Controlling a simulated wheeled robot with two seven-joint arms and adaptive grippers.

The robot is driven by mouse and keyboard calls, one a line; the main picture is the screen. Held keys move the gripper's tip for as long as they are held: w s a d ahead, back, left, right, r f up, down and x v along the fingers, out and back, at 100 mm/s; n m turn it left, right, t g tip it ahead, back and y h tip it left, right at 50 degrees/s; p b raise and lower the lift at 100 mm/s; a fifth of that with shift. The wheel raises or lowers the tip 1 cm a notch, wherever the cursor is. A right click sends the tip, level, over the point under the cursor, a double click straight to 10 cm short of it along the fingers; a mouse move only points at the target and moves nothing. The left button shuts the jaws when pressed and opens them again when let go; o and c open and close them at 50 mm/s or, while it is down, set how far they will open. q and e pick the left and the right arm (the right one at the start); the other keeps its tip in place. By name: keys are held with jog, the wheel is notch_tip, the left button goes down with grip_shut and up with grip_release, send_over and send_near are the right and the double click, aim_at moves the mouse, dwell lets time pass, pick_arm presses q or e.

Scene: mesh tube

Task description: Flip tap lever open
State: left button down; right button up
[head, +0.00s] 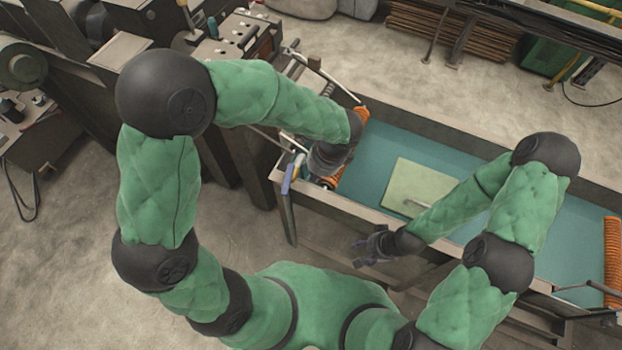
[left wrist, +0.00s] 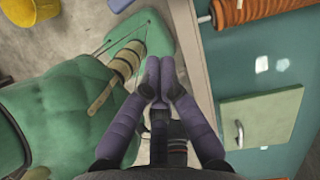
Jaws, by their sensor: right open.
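I cannot make out a tap lever for certain in either view. My right gripper (head: 368,248) is open and empty in front of the trough's near wall.
The long teal trough (head: 385,150) has a raised grey rim. A pale green panel (head: 420,185) with a metal handle lies in it. Orange coils (head: 612,260) show at its right end and near my left wrist. Dark machinery (head: 120,50) stands at left. A yellow bucket (left wrist: 30,10) stands on the floor.

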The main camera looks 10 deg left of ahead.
pick_arm(q)
jog(key=shift+v, duration=1.2)
pick_arm(e)
jog(key=shift+d+r, duration=0.1)
jog(key=shift+d, duration=0.05)
pick_arm(q)
jog(key=shift+d, duration=0.25)
pick_arm(e)
jog(key=shift+d, duration=0.1)
pick_arm(q)
jog(key=shift+a, duration=0.1)
